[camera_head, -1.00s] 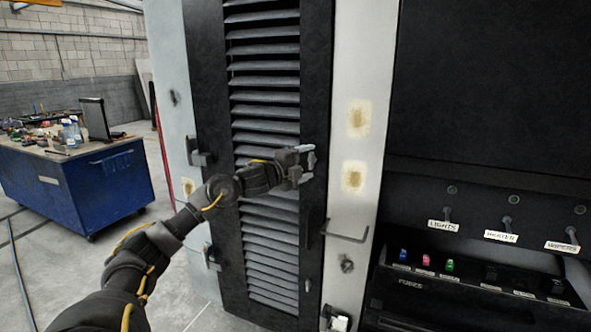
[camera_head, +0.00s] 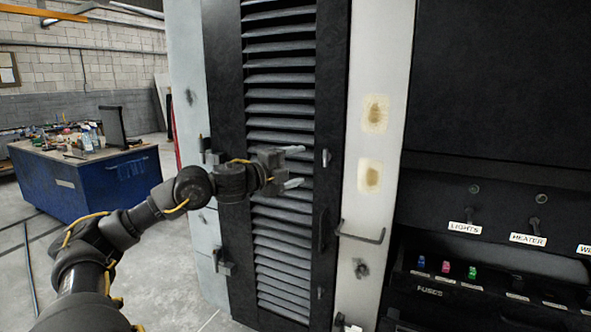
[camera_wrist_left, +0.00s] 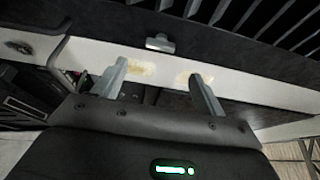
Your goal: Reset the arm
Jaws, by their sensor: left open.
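My left gripper (camera_head: 297,167) is in front of the black louvred door (camera_head: 331,90) in the head view, its two fingers apart and pointing right. Nothing is between the fingers. In the left wrist view the open fingers (camera_wrist_left: 160,84) show against a pale post with tan patches and the dark door. My left arm reaches in from the lower left. My right gripper is in neither view.
A pale post (camera_head: 350,262) with a bent handle (camera_head: 361,236) stands right of the door. Further right is a dark panel with labelled switches (camera_head: 470,216) and coloured fuses (camera_head: 446,267). A blue workbench (camera_head: 95,187) stands at the back left, with open floor before it.

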